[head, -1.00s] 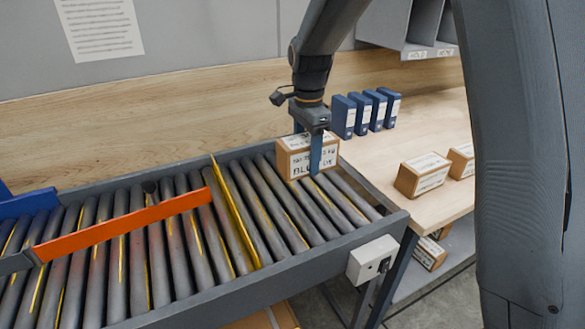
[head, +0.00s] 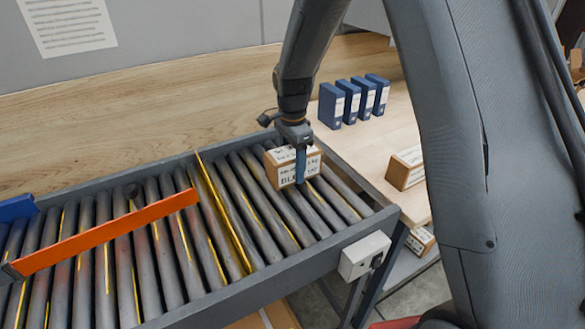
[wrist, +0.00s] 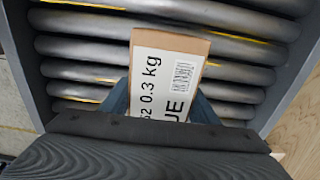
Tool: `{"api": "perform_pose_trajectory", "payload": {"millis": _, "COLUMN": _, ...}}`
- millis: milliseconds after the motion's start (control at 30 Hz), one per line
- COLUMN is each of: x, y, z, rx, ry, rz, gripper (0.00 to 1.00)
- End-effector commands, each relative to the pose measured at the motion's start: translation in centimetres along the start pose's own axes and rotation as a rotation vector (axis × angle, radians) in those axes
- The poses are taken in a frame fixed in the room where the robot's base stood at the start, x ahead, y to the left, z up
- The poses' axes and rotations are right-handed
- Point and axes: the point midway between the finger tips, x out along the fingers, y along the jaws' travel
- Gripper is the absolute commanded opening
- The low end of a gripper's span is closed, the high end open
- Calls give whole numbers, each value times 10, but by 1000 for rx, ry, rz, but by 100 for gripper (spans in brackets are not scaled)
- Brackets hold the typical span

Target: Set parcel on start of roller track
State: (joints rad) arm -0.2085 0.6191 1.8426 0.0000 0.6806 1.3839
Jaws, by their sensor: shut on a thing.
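The parcel (head: 285,169) is a small brown box with a white printed label, at the right-hand end of the roller track (head: 243,284). My gripper (head: 300,165) is shut on it from above, with a blue finger across its labelled front. In the wrist view the parcel (wrist: 168,75) sits between the two blue fingers, with rollers (wrist: 70,50) behind it. The parcel is over the rollers, at or very near their surface; I cannot tell whether it touches them.
An orange bar (head: 110,230) slants over the track at left, and a yellow strip (head: 222,212) crosses it mid-way. A grey box (head: 364,256) is on the track's front side. Blue binders (head: 352,100) and another parcel (head: 405,168) stand on the wooden table (head: 355,150).

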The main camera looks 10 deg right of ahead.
Motion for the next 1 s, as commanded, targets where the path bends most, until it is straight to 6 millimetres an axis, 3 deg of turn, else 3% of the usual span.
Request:
{"api": "perform_pose_trajectory", "payload": {"millis": 133, "x": 15, "y": 0, "z": 1, "rx": -1, "ry": 0, "rz": 0, "gripper": 23}}
{"api": "perform_pose_trajectory", "payload": {"millis": 467, "x": 18, "y": 0, "z": 0, "rx": -1, "ry": 0, "rz": -1, "gripper": 23}}
{"api": "perform_pose_trajectory", "payload": {"millis": 500, "x": 19, "y": 0, "z": 0, "rx": -1, "ry": 0, "rz": 0, "gripper": 56}}
{"api": "perform_pose_trajectory", "payload": {"millis": 600, "x": 19, "y": 0, "z": 0, "rx": -1, "ry": 0, "rz": 0, "gripper": 73}}
{"api": "perform_pose_trajectory", "payload": {"millis": 1000, "x": 13, "y": -1, "z": 0, "rx": -1, "ry": 1, "rz": -3, "gripper": 73}}
